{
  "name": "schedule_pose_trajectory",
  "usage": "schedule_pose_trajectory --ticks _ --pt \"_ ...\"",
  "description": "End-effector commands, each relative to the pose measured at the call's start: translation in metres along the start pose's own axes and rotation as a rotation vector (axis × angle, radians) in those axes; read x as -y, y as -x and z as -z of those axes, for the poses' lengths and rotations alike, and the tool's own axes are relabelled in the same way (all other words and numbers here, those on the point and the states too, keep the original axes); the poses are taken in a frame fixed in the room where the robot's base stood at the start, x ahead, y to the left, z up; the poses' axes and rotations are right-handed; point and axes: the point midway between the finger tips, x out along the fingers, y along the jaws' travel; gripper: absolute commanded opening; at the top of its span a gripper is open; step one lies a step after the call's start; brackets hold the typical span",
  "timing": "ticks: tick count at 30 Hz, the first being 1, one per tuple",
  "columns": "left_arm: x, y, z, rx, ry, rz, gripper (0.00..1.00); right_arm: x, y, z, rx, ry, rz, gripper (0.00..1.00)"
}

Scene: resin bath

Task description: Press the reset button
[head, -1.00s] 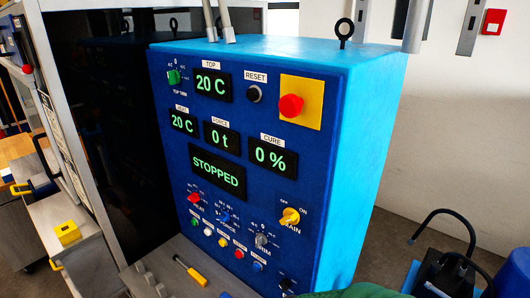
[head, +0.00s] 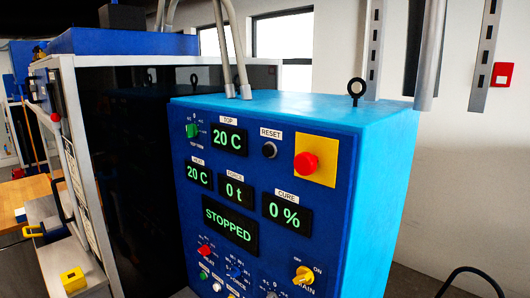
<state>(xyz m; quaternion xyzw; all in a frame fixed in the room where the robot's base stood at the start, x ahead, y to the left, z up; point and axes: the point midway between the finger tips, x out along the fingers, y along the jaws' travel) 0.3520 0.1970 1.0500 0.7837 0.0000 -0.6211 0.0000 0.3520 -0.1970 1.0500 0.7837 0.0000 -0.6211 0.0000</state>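The reset button (head: 269,150) is a small round black button under a white RESET label (head: 271,133). It sits on the upper part of the front of a blue control box (head: 258,115), to the right of the TOP display (head: 229,139). A large red mushroom button (head: 306,163) on a yellow plate is just to its right. The display below reads STOPPED (head: 230,219). Neither of my grippers is in view, and nothing covers the reset button.
The displays read 20 C, 0 t and 0 %. Knobs (head: 303,275) and small buttons line the lower panel. A dark glossy panel (head: 130,170) in a grey frame stands left of the box. Metal uprights (head: 429,55) hang at the upper right. The space before the panel looks clear.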

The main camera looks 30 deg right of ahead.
Motion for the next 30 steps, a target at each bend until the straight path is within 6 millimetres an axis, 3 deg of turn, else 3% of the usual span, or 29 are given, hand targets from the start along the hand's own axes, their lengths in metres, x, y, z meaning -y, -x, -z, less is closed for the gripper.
schedule_pose_trajectory --ticks 2,10,30 --pt "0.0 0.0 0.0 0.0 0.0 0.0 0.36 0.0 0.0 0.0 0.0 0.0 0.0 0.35" --pt "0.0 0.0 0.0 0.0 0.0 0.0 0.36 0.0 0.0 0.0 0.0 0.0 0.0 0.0" --pt "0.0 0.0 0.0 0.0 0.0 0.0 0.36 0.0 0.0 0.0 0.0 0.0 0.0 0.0"
